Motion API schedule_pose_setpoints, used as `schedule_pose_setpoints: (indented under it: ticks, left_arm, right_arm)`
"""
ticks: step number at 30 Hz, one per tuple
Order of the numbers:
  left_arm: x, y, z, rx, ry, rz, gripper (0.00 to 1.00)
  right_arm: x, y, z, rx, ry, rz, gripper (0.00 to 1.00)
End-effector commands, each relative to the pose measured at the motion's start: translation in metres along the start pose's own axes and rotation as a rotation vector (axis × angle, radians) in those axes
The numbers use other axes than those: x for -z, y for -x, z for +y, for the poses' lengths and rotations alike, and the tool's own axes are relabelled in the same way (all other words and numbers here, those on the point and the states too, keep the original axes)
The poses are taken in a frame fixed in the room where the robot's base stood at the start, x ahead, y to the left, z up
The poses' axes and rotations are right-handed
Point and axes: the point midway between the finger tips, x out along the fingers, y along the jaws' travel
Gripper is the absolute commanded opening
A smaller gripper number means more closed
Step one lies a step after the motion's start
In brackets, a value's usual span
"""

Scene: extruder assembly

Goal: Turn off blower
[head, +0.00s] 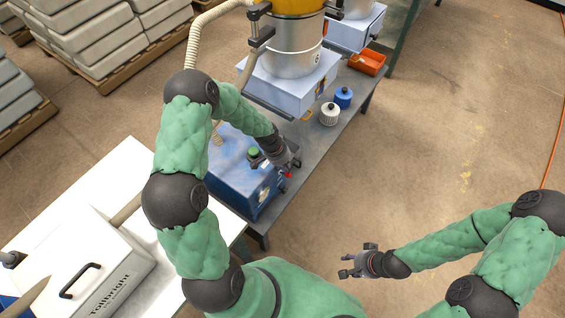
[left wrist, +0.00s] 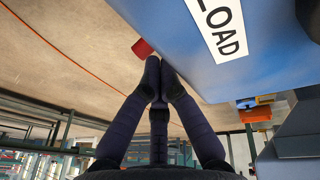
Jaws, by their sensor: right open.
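The blower appears to be the blue box (head: 238,180) on the grey bench, with a green round part (head: 254,151) on top. A red knob (head: 288,174) shows at its right side, partly hidden by my left gripper (head: 291,165). In the left wrist view my left gripper (left wrist: 161,72) has its fingertips together with nothing seen between them. The red knob (left wrist: 142,47) sits just beyond the tips, beside a blue face marked "LOAD" (left wrist: 222,30); whether they touch I cannot tell. My right gripper (head: 358,264) is open and empty over the floor.
A silver hopper (head: 285,60) on a pale blue base stands behind the blue box on the bench (head: 312,133). White and blue jars (head: 330,114) and an orange bin (head: 367,62) are nearby. A white machine (head: 90,265) is at the lower left.

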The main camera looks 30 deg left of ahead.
Motion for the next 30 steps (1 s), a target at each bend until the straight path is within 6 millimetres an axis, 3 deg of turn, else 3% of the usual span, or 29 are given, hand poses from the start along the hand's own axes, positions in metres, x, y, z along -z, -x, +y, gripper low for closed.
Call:
schedule_pose_setpoints:
  ticks: [30]
  left_arm:
    - [-0.0001, -0.0096, 0.0022, 0.0, 0.0, 0.001, 0.0]
  right_arm:
    - [0.0001, -0.0027, 0.001, 0.0, 0.0, 0.0, 0.43]
